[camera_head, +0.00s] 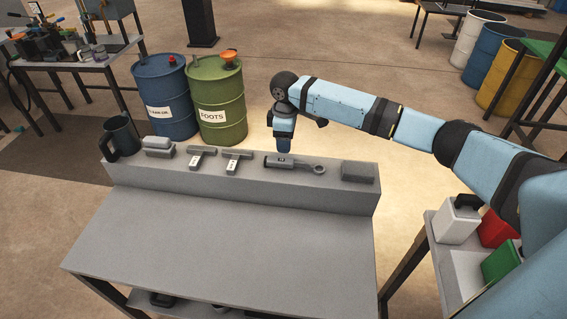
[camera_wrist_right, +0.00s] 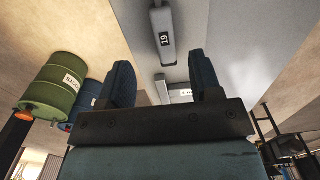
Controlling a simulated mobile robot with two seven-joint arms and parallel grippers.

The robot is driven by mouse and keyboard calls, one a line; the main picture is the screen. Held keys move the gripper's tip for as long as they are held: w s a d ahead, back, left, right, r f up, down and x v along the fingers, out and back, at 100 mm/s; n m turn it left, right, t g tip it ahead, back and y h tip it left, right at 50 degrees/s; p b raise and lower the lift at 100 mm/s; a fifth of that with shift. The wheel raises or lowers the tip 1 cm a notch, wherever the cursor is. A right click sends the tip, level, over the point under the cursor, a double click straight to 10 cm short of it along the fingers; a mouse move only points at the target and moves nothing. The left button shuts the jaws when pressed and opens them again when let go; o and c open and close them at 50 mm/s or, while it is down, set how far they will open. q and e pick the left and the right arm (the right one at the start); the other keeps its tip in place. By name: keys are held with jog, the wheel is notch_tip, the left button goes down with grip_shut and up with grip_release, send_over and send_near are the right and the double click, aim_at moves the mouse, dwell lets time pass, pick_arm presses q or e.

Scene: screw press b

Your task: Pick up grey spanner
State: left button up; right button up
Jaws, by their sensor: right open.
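The grey spanner (camera_head: 312,168) lies on the raised back shelf of the workbench, with its ring end to the right and a thick labelled part at its left. My right gripper (camera_head: 284,149) is over the left part of the spanner, pointing down and partly covering its back edge. In the right wrist view the spanner's labelled part (camera_wrist_right: 163,40) shows beyond my two open fingers (camera_wrist_right: 164,82), roughly in line with the gap between them. Nothing is between the fingers. My left gripper is not in view.
On the shelf left of the spanner are two labelled T-shaped tools (camera_head: 237,161) (camera_head: 202,158), a grey block (camera_head: 158,147) and a dark mug (camera_head: 120,137). A dark block (camera_head: 357,172) lies to the right. Blue (camera_head: 165,99) and green (camera_head: 215,103) drums stand behind. The lower benchtop (camera_head: 220,231) is clear.

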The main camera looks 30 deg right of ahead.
aim_at(284, 160)
jog(key=f, duration=0.8)
jog(key=shift+a+p, duration=0.3)
jog(key=shift+p, duration=0.05)
jog(key=c, duration=1)
grip_shut()
jog(key=shift+r, duration=0.1)
